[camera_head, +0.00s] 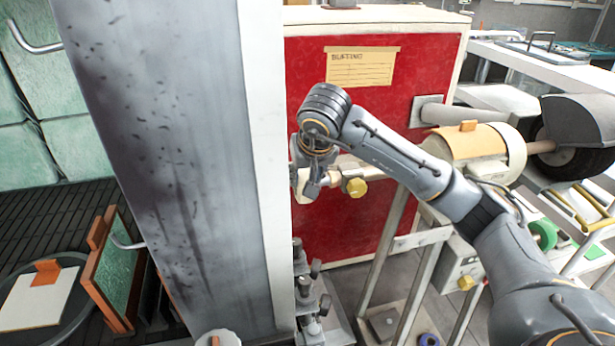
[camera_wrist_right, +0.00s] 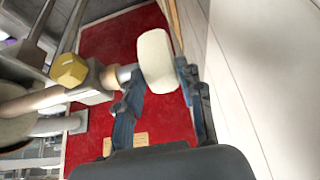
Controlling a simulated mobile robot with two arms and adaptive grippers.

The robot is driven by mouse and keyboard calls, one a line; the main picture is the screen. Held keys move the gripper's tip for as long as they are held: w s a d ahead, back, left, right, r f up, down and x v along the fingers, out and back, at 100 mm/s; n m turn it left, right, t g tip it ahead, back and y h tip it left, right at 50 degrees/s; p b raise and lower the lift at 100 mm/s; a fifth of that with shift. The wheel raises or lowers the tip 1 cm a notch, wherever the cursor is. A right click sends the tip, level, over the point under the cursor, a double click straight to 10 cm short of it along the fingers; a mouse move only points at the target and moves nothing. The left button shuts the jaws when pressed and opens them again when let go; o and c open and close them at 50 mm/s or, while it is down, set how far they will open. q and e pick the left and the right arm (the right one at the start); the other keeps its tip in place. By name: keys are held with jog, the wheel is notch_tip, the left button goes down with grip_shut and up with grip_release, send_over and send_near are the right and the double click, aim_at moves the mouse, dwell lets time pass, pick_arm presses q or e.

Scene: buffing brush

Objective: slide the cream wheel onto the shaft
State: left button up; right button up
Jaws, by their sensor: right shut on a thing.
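The cream wheel (camera_wrist_right: 155,60) is gripped between the two fingers of my right gripper (camera_wrist_right: 160,82) in the right wrist view. In the head view a cream edge of the wheel (camera_head: 302,182) shows beside my right gripper (camera_head: 313,184), and the fingers hide much of it. The grey shaft (camera_wrist_right: 126,72) comes out of a block with a yellow knob (camera_wrist_right: 68,69). Its end meets or nearly meets the wheel's near face. I cannot tell whether it has entered the bore. My left gripper is not in view.
A red cabinet (camera_head: 420,80) with a paper label (camera_head: 362,67) stands behind. A grey and white column (camera_head: 170,150) rises close left of the right gripper. A motor with an orange cover (camera_head: 467,143) and a frame stand to the right.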

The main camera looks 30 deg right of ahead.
jog(key=shift+w+d, duration=0.1)
jog(key=shift+w, duration=0.15)
jog(key=shift+s+d+b, duration=0.25)
jog(key=shift+d, duration=0.6)
jog(key=shift+s+d+b, duration=0.2)
jog(key=shift+d+b, duration=0.05)
jog(key=shift+d, duration=0.6)
jog(key=shift+d, duration=0.25)
jog(key=o, duration=1.2)
jog(key=shift+s, duration=0.1)
jog(key=v, duration=1.2)
